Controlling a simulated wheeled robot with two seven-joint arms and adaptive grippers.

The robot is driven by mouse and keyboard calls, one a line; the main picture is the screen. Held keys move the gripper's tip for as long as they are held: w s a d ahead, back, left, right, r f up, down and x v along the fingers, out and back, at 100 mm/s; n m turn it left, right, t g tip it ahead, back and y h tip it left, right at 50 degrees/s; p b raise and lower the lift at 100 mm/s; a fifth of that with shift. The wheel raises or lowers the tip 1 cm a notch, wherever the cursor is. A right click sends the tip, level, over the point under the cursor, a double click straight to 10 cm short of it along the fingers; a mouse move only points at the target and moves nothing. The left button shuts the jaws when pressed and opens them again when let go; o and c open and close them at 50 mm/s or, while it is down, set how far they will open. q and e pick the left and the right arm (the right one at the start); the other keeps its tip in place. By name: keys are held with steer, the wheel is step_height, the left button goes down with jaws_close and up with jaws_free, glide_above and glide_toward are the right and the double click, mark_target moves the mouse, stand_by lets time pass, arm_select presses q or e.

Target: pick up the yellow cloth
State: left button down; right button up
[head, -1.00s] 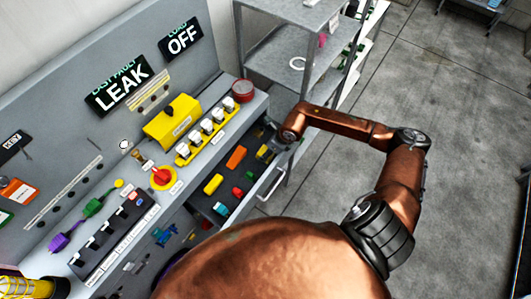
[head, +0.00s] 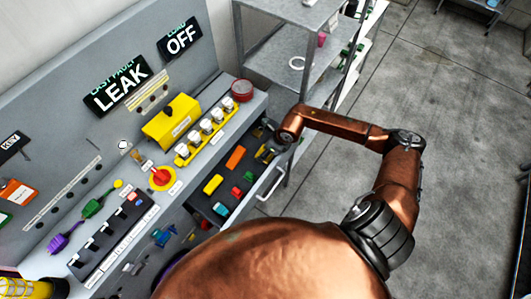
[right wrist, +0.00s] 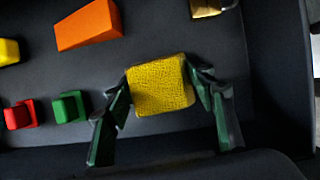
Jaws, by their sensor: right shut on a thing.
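The yellow cloth (right wrist: 160,86) shows in the right wrist view as a small textured block between the two fingers of my right gripper (right wrist: 161,92). The fingers touch its left and right sides and are shut on it. It is over the dark drawer floor; I cannot tell whether it still touches it. In the head view my right gripper (head: 268,146) is at the far right end of the open drawer, and the cloth is mostly hidden there. My left gripper is not in view.
The open drawer (right wrist: 200,140) also holds an orange block (right wrist: 88,25), a green block (right wrist: 70,107), a red block (right wrist: 20,115) and a brass-coloured piece (right wrist: 207,7). A metal shelf rack (head: 290,70) is close behind my right arm.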

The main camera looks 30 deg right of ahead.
steer(key=shift+r, duration=0.1)
step_height(320, 180, up, 10)
steer(key=shift+f+p, duration=0.1)
steer(key=shift+p, duration=0.45)
steer(key=o, duration=0.6)
steer(key=shift+c, duration=0.2)
steer(key=c, duration=0.4)
